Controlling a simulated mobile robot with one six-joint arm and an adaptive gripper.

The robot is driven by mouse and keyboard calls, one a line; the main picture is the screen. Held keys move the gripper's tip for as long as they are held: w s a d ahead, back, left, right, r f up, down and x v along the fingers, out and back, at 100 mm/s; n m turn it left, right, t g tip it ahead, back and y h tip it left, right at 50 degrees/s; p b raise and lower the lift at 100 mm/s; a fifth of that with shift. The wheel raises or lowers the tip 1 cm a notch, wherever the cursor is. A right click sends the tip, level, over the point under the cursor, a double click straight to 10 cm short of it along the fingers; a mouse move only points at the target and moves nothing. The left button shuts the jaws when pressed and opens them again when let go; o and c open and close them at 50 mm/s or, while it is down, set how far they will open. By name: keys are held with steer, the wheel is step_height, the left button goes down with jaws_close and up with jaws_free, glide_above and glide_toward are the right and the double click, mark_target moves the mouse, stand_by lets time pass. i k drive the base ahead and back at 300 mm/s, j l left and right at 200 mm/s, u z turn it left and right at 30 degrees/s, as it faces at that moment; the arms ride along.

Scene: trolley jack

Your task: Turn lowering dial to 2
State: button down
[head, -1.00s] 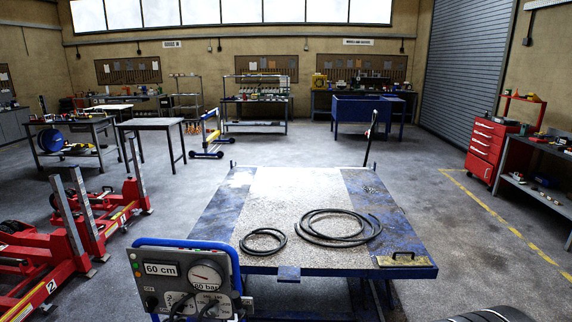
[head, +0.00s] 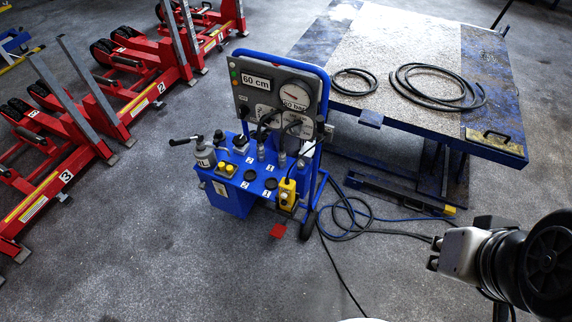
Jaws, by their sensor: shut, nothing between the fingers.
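The blue pump cart (head: 228,196) stands mid-picture in the head view. Its upright grey panel (head: 248,100) carries a "60 cm" plate, a round gauge (head: 294,95) reading about 60 bar, and small lettered plates (head: 263,112). Dark knobs or hoses partly cover these plates. I cannot tell which part is the lowering dial or what it is set to. Labels 1 and 2 show by fittings on the cart's top. My gripper (head: 435,253) is at the lower right, shut and empty, well apart from the cart to its right.
A blue lift table (head: 430,55) with coiled black hoses (head: 437,87) stands behind right. Hoses and cables (head: 345,220) lie on the floor between cart and my arm. Red jacks (head: 110,105) stand at left. A yellow pendant (head: 287,193) hangs on the cart. Floor in front is clear.

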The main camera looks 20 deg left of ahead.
mark_target(267, 122)
steer(key=i+j+u, duration=0.3)
steer(key=i+j, duration=0.15)
steer(key=i+j+u, duration=0.25)
steer(key=i+j, duration=0.1)
steer(key=i, duration=0.1)
